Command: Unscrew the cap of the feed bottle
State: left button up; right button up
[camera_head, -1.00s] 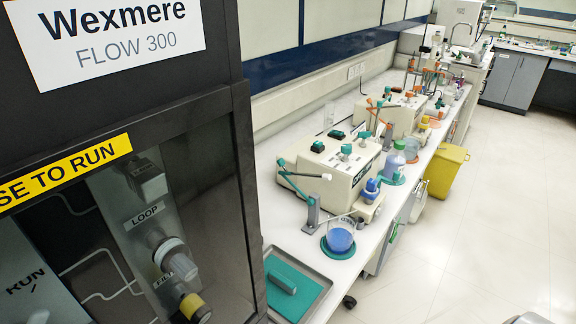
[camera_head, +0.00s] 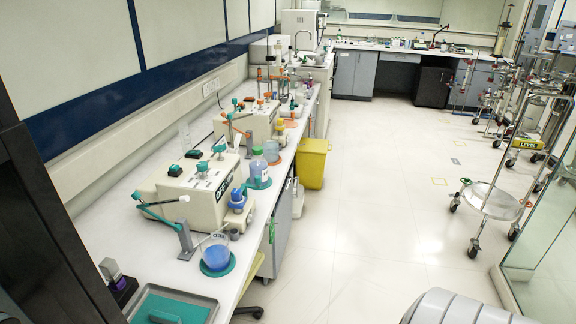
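A clear bottle (camera_head: 259,168) with a green cap and bluish contents stands upright on a green round mat on the left bench. Its cap is on. I cannot read its label, so I cannot tell if it is the feed bottle. Nearer, an open beaker (camera_head: 215,257) of blue liquid stands on another green mat. A blue-topped vessel (camera_head: 238,197) sits at the front of a cream machine (camera_head: 190,186). Neither of my grippers shows in this view.
A teal-lined tray (camera_head: 200,303) lies at the bench's near end. The dark cabinet (camera_head: 40,220) stands at the left edge. A yellow bin (camera_head: 312,163) stands beside the bench. Wheeled wire stands (camera_head: 495,200) and a glass panel (camera_head: 545,240) are at right. The middle floor is clear.

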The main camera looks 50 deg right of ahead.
aim_at(258, 164)
jog(key=k+l+z, duration=0.3)
jog(key=l+z, duration=0.35)
jog(key=k+l+z, duration=0.3)
jog(key=i+j, duration=0.05)
jog(key=i, duration=0.05)
